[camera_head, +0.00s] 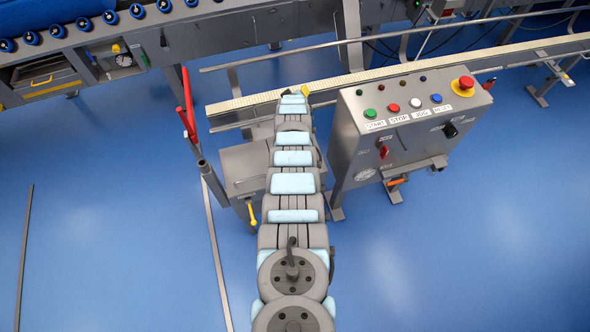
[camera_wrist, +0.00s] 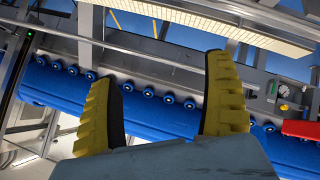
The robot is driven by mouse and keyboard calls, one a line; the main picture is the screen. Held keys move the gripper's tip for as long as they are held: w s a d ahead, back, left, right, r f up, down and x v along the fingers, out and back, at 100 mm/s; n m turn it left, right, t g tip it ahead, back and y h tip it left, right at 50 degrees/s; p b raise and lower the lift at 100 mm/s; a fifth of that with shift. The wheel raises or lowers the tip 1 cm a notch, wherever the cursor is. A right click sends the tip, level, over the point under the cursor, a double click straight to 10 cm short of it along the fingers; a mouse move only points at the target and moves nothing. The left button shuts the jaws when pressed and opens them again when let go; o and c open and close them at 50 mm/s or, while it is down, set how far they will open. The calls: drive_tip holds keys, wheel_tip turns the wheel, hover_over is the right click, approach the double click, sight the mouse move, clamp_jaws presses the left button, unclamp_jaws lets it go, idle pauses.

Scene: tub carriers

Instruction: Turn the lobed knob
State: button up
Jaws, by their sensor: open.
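A small black knob (camera_head: 450,130) sits on the front face of the grey control box at the right; it may be the lobed knob, but its lobes are too small to make out. A red handle or switch (camera_head: 384,151) is on the same face, to its left. My gripper has yellow ribbed fingers; in the wrist view (camera_wrist: 162,68) they stand wide apart with nothing between them. In the head view only a yellow bit of it (camera_head: 304,90) shows beyond my arm, left of the control box and apart from the black knob. The wrist view does not show this knob.
The control box (camera_head: 350,135) has several push buttons and a red emergency stop (camera_head: 465,85) on a yellow base. A rail (camera_head: 240,103) runs behind it. A red lever (camera_head: 187,105) stands left of my arm. A conveyor with blue rollers (camera_head: 55,31) is at the back left. Blue floor is clear at front right.

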drive_tip(key=s+f+n+g+b, duration=0.25)
drive_tip(key=s+g+b, duration=0.8)
drive_tip(key=s, duration=0.55)
drive_tip(key=shift+n+t, duration=0.25)
drive_tip(key=f+b, duration=0.1)
drive_tip(key=f, duration=0.4)
drive_tip(key=f+b, duration=0.2)
drive_tip(key=f, duration=0.4)
drive_tip(key=shift+w+f, duration=0.2)
drive_tip(key=shift+f, duration=0.05)
wheel_tip(320, 180, down, 6)
drive_tip(key=b, duration=0.5)
drive_tip(key=shift+r, duration=0.1)
drive_tip(key=c, duration=1.2)
